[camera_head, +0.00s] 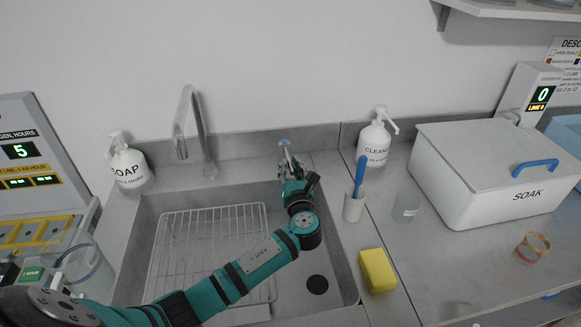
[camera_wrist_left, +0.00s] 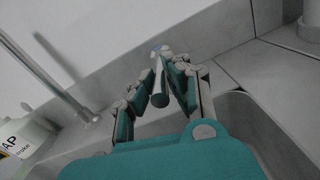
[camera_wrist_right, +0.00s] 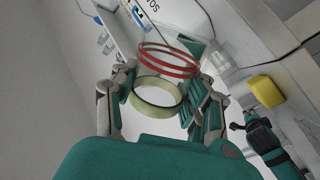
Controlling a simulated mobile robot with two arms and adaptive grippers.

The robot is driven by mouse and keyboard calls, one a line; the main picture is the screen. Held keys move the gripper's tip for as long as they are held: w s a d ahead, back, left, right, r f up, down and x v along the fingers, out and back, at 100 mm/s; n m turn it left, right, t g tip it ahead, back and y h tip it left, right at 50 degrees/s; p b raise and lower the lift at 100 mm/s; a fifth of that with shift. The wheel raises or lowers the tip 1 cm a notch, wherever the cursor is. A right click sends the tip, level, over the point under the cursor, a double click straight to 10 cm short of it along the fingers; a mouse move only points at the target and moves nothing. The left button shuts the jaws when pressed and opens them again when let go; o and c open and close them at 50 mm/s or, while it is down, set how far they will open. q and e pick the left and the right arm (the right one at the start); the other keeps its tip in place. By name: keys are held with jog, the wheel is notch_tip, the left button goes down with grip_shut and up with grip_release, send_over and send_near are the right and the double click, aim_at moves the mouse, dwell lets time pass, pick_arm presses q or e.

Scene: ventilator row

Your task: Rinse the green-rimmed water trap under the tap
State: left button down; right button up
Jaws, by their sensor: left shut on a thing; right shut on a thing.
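The green-rimmed water trap (camera_wrist_right: 152,103) shows in the right wrist view as a clear piece with a pale green band. My right gripper (camera_wrist_right: 166,82) is shut on it; it is out of the head view. My left gripper (camera_head: 286,158) is at the sink's back right edge, shut on a small blue-tipped lever (camera_wrist_left: 156,50), mostly hidden by the fingers. The tap (camera_head: 192,125) stands to its left, behind the sink. No water stream can be made out. The sink (camera_head: 321,254) has a wire rack (camera_head: 210,240) on its left side and a dark drain at front right.
A soap bottle (camera_head: 129,165), cleaner bottle (camera_head: 374,140), blue brush (camera_head: 360,172) in a white cup, clear beaker (camera_head: 407,204) and yellow sponge (camera_head: 377,270) surround the sink. A white SOAK box (camera_head: 470,200) and a red-rimmed clear piece (camera_head: 533,247) stand right. The front right counter is mostly clear.

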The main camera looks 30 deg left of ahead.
pick_arm(q)
jog(key=n+g+y, duration=0.1)
jog(key=w+d+n+g+y, duration=0.1)
jog(key=shift+w+d+g+y, duration=0.25)
jog(key=shift+d+g+y, duration=0.05)
jog(key=shift+y, duration=0.1)
jog(key=c, duration=1.3)
grip_release()
jog(key=shift+c, duration=0.2)
jog(key=v, duration=0.7)
jog(key=shift+s, duration=0.2)
jog(key=shift+s+d, duration=0.1)
jog(key=shift+d, duration=0.05)
